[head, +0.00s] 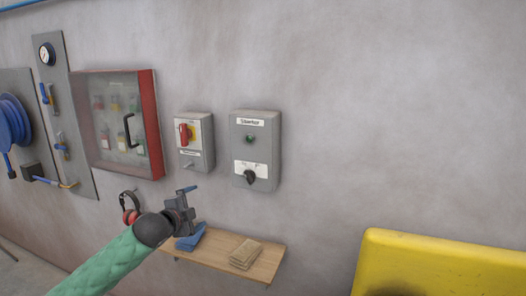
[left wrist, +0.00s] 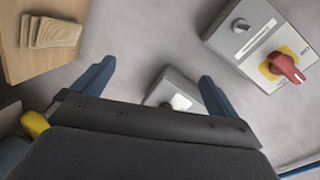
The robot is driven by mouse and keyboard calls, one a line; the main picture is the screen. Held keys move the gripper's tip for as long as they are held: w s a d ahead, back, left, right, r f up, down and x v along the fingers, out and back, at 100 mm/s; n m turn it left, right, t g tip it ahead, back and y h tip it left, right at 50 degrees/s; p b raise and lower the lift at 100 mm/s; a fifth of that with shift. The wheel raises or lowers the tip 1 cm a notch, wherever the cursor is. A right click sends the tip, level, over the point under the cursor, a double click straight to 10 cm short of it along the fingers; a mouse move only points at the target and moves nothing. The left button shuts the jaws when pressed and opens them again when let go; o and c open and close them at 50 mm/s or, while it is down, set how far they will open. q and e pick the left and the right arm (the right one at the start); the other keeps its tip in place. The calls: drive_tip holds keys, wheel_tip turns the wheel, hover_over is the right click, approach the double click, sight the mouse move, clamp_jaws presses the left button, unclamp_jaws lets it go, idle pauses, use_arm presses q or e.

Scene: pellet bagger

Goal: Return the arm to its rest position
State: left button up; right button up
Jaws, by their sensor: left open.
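My left arm, in a green sleeve, reaches in from the lower left of the head view. Its gripper (head: 187,200) is raised in front of the wall, just above the left end of the wooden shelf. In the left wrist view its two blue fingers (left wrist: 155,88) stand wide apart with nothing between them. The fingers touch nothing that I can see. My right gripper is in neither view.
Above are a red-handled switch box (head: 194,155), a grey control box (head: 256,165) and a red-edged cabinet (head: 154,110). A yellow object (head: 440,265) stands lower right.

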use_arm(q)
drive_tip(key=s+d+f+n+g+y, duration=0.15)
drive_tip(key=s+f+n, duration=0.25)
drive_tip(key=s+f, duration=0.65)
drive_tip(key=s+d+f+n+g+y, duration=0.1)
drive_tip(key=s+d+f+n+g, duration=0.25)
drive_tip(key=s+f, duration=0.65)
drive_tip(key=s+a+f+n+g+y, duration=0.1)
drive_tip(key=s+a+f+n+g, duration=0.45)
drive_tip(key=s, duration=0.85)
drive_tip(key=s+d+f+n+y, duration=0.1)
drive_tip(key=s+f+n+y, duration=0.15)
drive_tip(key=s+f, duration=0.85)
drive_tip(key=s+d+f, duration=0.1)
drive_tip(key=s+f, duration=0.1)
drive_tip(key=f, duration=1)
drive_tip(key=s+f+g+h, duration=0.1)
drive_tip(key=s+f, duration=0.2)
drive_tip(key=f, duration=1)
drive_tip(key=s+d+f+g, duration=0.1)
drive_tip(key=s+f, duration=0.2)
drive_tip(key=f, duration=1)
drive_tip(key=shift+d+f+n, duration=0.25)
drive_tip(key=shift+d+n, duration=0.05)
drive_tip(key=shift+n, duration=0.05)
drive_tip(key=shift+g, duration=0.25)
